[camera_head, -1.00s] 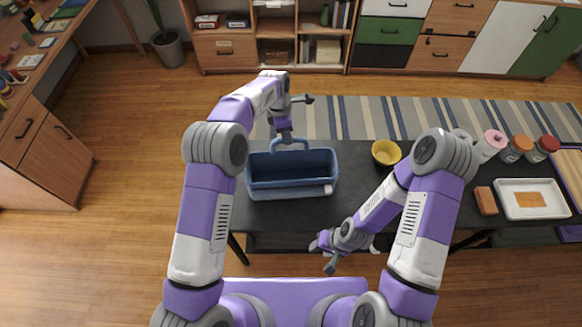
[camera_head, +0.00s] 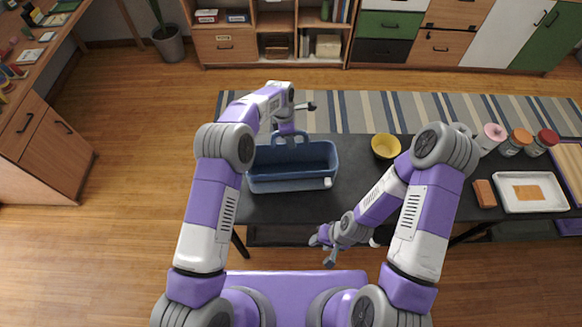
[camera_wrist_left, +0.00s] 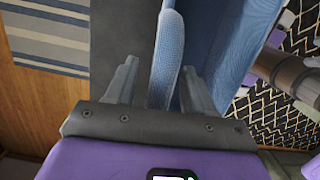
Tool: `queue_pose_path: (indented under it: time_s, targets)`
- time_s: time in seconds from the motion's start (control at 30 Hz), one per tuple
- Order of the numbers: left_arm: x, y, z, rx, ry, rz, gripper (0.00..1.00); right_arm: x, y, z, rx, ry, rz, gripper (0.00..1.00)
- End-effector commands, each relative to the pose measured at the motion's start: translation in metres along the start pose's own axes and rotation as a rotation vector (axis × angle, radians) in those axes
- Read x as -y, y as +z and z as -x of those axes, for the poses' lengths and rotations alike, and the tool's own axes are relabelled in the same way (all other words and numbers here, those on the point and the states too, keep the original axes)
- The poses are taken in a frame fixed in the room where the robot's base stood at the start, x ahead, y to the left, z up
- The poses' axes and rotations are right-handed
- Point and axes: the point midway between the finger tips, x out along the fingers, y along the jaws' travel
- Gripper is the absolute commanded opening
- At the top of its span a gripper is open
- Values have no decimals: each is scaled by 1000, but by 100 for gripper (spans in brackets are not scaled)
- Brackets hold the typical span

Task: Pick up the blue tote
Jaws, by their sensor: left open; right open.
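The blue tote (camera_head: 292,180) stands upright on the dark table (camera_head: 355,185), left of its middle. Its raised loop handle (camera_head: 303,143) is on the far side. My left gripper (camera_head: 290,131) is at that handle from above. In the left wrist view the handle (camera_wrist_left: 166,60) stands between the two spread fingers of my left gripper (camera_wrist_left: 158,75), with a gap at the left finger; contact on the right is unclear. The tote's wall (camera_wrist_left: 225,45) is to the right there. My right gripper (camera_head: 324,251) is open and empty near the table's front edge.
A yellow bowl (camera_head: 386,147) stands right of the tote. Farther right are several jars (camera_head: 515,142), a brown block (camera_head: 484,193) and a white tray (camera_head: 533,204). A striped rug (camera_head: 375,111) lies behind the table. The table between tote and right arm is clear.

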Motion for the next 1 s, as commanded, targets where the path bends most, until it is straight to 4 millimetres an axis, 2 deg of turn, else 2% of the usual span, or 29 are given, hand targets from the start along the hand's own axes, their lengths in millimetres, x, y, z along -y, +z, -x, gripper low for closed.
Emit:
queue_pose_path:
  time_s: [0.53,0.87,1.0]
  targets:
    - [0,-1,-4,0,0,-1,52,-1,0,-3,0,0,0,43]
    - [0,-1,-4,0,0,0,1,-1,0,-3,0,0,0,43]
    - [0,0,-3,0,1,0,0,-1,0,-3,0,0,0,43]
